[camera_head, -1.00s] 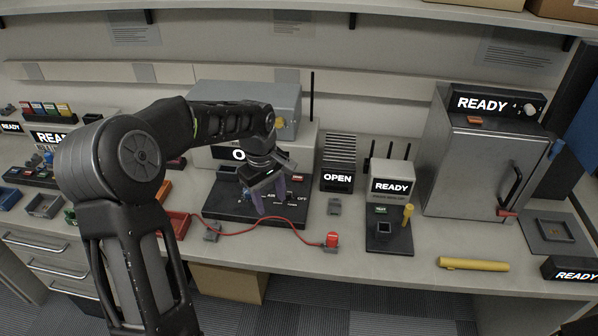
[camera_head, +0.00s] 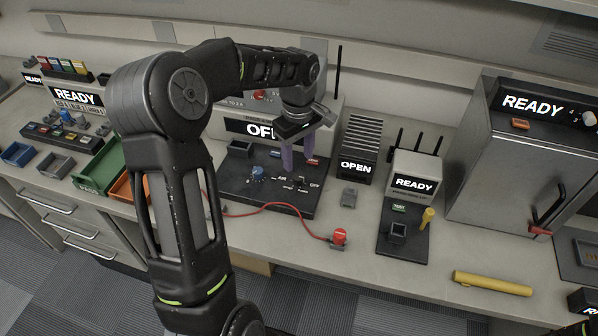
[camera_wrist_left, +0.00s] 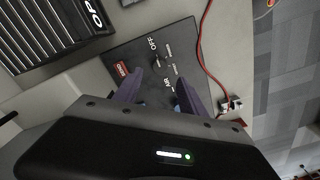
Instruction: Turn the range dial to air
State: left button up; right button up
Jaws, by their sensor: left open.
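A dark control panel (camera_head: 235,190) lies on the bench below a unit with a display reading "OF…", partly covered by my arm. On it are a small dark dial (camera_head: 300,183) between the labels AIR and OFF, and a blue knob (camera_head: 257,173) to its left. The dial also shows in the left wrist view (camera_wrist_left: 160,62), beside the OFF print; which way it points is too small to tell. My left gripper (camera_head: 298,158) is open and empty, its purple fingers pointing down over the back of the panel behind the dial. My right gripper is not in view.
A red cable (camera_head: 270,206) runs along the panel's front to a red button (camera_head: 339,236). An OPEN unit (camera_head: 357,165) and a READY unit (camera_head: 416,178) stand to the right. Green (camera_head: 100,170) and orange bins lie left. Clear bench lies around the yellow tube (camera_head: 492,284).

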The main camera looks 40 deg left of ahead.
aim_at(299, 177)
pick_arm(q)
notch_tip(299, 177, down, 7)
jog(key=shift+r+p, duration=0.1)
jog(key=shift+p, duration=0.4)
jog(key=shift+c, duration=0.4)
grip_shut()
